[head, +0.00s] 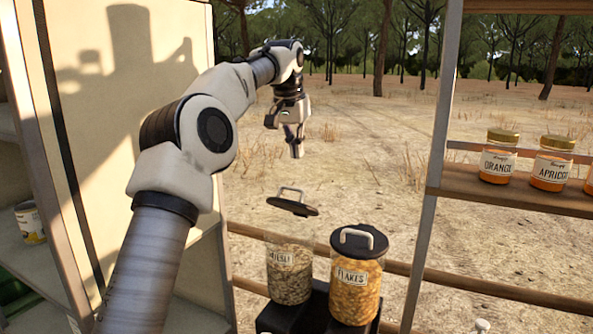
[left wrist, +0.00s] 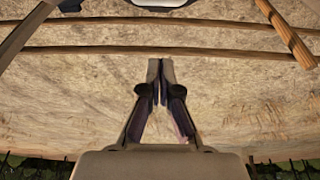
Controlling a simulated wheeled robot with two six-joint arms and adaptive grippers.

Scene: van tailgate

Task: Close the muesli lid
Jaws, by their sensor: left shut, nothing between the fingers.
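The muesli jar (head: 289,270) is a clear jar with dark flakes and a label, standing on a black stand in the head view. Its dark lid (head: 292,206) with a metal handle is raised and tilted above the jar's mouth, apart from most of the rim. My left gripper (head: 297,152) hangs above and behind the lid, pointing down, touching nothing. In the left wrist view its fingers (left wrist: 161,66) are together and empty, with bare ground beyond. My right gripper is not in view.
The flakes jar (head: 354,291), its lid (head: 359,241) on, stands close to the right of the muesli jar. Orange (head: 498,163) and apricot (head: 551,170) jars sit on a wooden shelf at right. A can (head: 30,223) sits at left. Wooden rails run behind the jars.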

